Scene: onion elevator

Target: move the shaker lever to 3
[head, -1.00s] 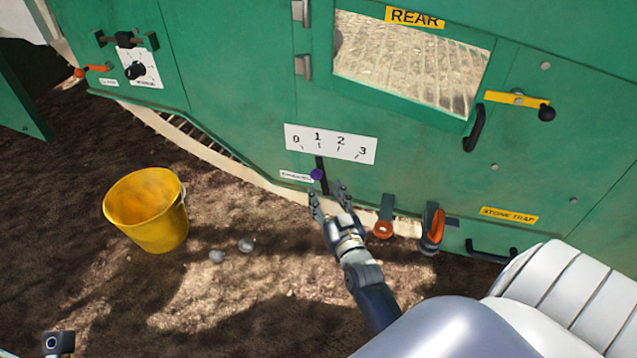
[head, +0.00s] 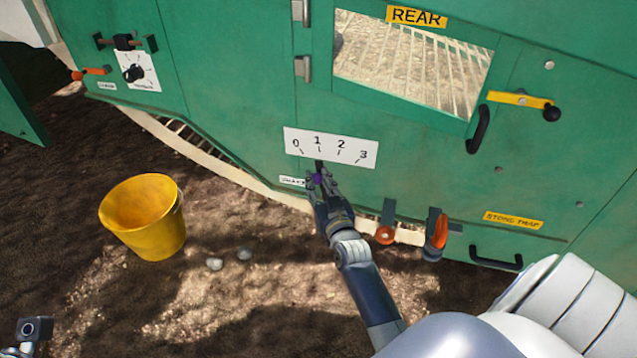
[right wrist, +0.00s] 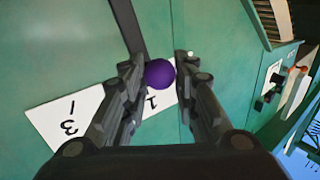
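The shaker lever is a dark bar with a purple knob (head: 317,178), on the green machine below a white scale plate (head: 354,150) marked 0, 1, 2 and 3. The bar points at about the 1 mark. My right gripper (head: 318,174) is at the knob, hiding much of the lever in the head view. In the right wrist view, the purple knob (right wrist: 160,73) lies between the two spread fingers (right wrist: 160,66). It is close to the left finger, with a small gap to the right one. My left gripper's fingers are not visible.
Orange-ended handles (head: 386,235) and (head: 439,232) stick out right of my right gripper. A black door handle (head: 478,130) is higher up. A yellow bucket (head: 152,245) stands on the soil at left, with two small round pale objects (head: 229,259) near it.

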